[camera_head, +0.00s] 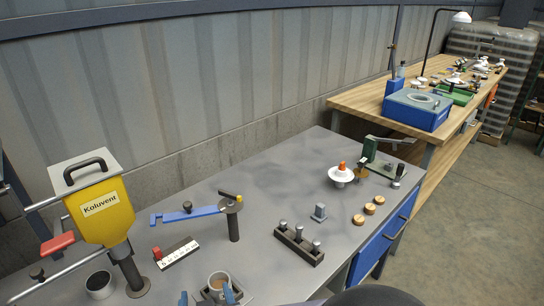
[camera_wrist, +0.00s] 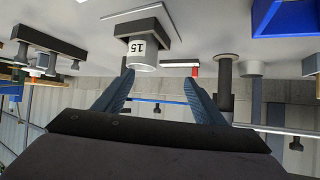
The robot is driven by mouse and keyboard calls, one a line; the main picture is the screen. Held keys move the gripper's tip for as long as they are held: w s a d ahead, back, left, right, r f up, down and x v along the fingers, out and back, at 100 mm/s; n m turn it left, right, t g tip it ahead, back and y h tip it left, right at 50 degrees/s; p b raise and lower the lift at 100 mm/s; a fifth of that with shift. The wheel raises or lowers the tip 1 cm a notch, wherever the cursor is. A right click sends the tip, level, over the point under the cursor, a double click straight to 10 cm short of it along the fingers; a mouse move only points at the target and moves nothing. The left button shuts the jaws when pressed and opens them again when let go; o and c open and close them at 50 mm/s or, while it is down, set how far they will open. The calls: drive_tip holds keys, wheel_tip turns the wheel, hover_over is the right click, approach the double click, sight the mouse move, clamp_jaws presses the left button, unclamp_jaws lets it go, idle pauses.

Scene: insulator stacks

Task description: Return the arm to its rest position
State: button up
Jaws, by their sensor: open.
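My gripper (camera_head: 208,294) shows only as two blue fingertips at the bottom edge of the head view. In the wrist view my gripper (camera_wrist: 162,82) has its two blue fingers spread wide, with nothing between them. A small cup (camera_head: 219,280) with brown contents sits in a dark holder on the grey bench, close to the fingertips. In the wrist view, which looks upside down, a pale cup (camera_wrist: 143,55) with a number on it appears just beyond the fingertips, apart from them.
A yellow dispenser (camera_head: 100,211) stands left on the grey bench. A post (camera_head: 234,220) with a blue arm, a weight rack (camera_head: 299,242), a white insulator (camera_head: 341,174) and wooden discs (camera_head: 369,209) stand around. A wooden bench (camera_head: 365,97) is behind.

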drive_tip(key=w+d+g+p, duration=0.1)
drive_tip(key=d+g+p, duration=0.4)
drive_tip(key=d, duration=0.7)
drive_tip(key=s+d+m+g+h, duration=0.1)
drive_tip(key=s+d+g, duration=0.1)
drive_tip(key=d, duration=0.4)
drive_tip(key=s+d+r+m+g+h, duration=0.1)
drive_tip(key=s+d+g, duration=0.1)
drive_tip(key=s+d, duration=0.2)
drive_tip(key=s+d+r+m+g+h+p, duration=0.1)
drive_tip(key=s+d+g+h, duration=0.1)
drive_tip(key=d, duration=0.6)
drive_tip(key=shift+s+d, duration=0.25)
drive_tip(key=shift+s, duration=0.5)
